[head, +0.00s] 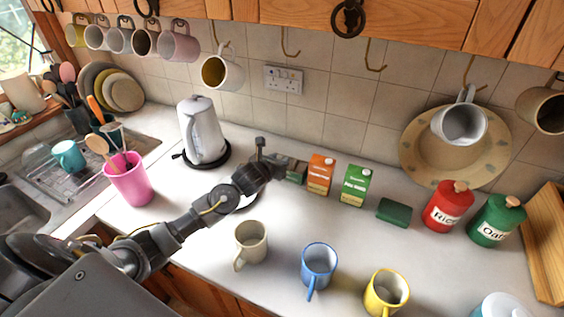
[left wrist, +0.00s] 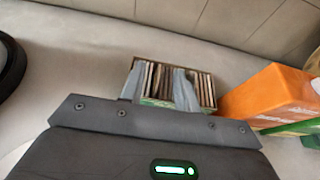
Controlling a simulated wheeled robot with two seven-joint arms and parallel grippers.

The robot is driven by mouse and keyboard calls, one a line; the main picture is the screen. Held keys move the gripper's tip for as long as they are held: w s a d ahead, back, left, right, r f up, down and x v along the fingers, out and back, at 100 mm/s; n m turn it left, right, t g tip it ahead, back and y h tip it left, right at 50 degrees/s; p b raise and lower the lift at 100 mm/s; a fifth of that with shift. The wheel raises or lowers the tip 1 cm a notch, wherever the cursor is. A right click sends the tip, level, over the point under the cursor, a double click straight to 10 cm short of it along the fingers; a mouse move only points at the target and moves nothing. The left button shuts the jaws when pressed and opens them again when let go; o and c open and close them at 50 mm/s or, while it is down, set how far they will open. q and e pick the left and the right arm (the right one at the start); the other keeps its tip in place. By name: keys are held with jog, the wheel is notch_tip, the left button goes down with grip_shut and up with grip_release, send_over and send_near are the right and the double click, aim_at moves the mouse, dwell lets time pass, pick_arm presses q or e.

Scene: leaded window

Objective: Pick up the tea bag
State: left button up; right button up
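Tea bags (left wrist: 205,88) stand on edge in a row inside an open green box (left wrist: 212,109) on the counter. In the head view the box (head: 298,174) is partly hidden behind my left gripper (head: 282,167). In the left wrist view my left gripper (left wrist: 159,76) has its two grey fingers apart, over the left part of the row. Several tea bags show in the gap between the fingers; I cannot tell whether the fingers touch them. My right gripper is not in view.
An orange carton (head: 320,174) and a green carton (head: 355,185) stand just right of the box. A green lid-like block (head: 394,212) lies beyond them. A kettle (head: 203,130) is at the left. Cream (head: 251,243), blue (head: 319,262) and yellow (head: 386,292) mugs stand in front.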

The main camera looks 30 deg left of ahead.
pick_arm(q)
jog(key=shift+w+f, duration=0.15)
jog(key=shift+w, duration=0.1)
jog(key=shift+c, duration=0.3)
grip_shut()
